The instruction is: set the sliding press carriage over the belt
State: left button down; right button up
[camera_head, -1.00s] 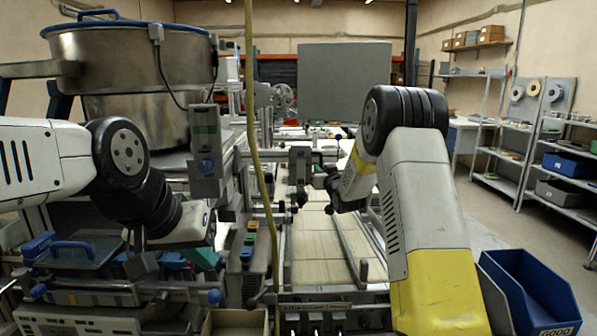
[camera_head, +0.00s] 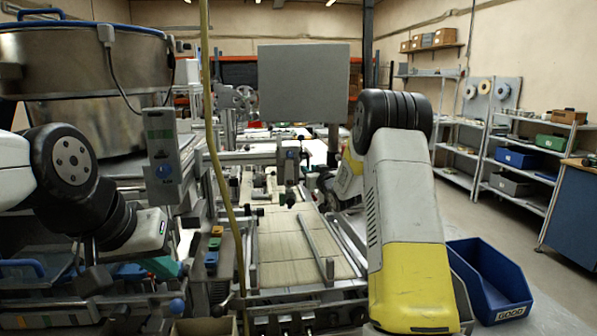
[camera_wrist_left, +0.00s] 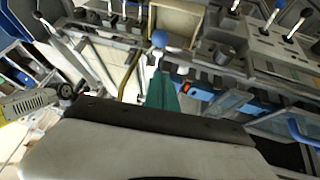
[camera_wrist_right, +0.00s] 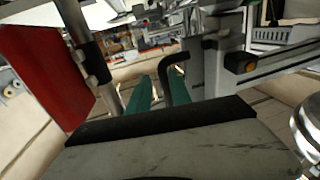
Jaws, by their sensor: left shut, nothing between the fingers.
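The press carriage (camera_head: 289,168) is a grey block with a dark knob below it, on a cross rail (camera_head: 235,157). In the head view it appears above the pale belt (camera_head: 300,255). My right gripper (camera_head: 322,182) is at its right side, partly hidden by my arm. My left gripper (camera_head: 168,267) is shut and empty, low at the left. Its teal fingers (camera_wrist_left: 160,92) also show in the left wrist view.
A yellow hose (camera_head: 222,180) hangs upright left of the belt. A large metal bowl (camera_head: 85,75) stands at the left. A blue bin (camera_head: 488,285) marked GOOD is at the right front. A grey panel (camera_head: 303,83) stands behind. Open floor lies at the right.

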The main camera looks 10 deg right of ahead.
dwell(0.3)
jog(key=s+d, duration=0.1)
jog(key=s, duration=0.6)
jog(key=shift+s+d, duration=0.2)
jog(key=shift+s, duration=0.15)
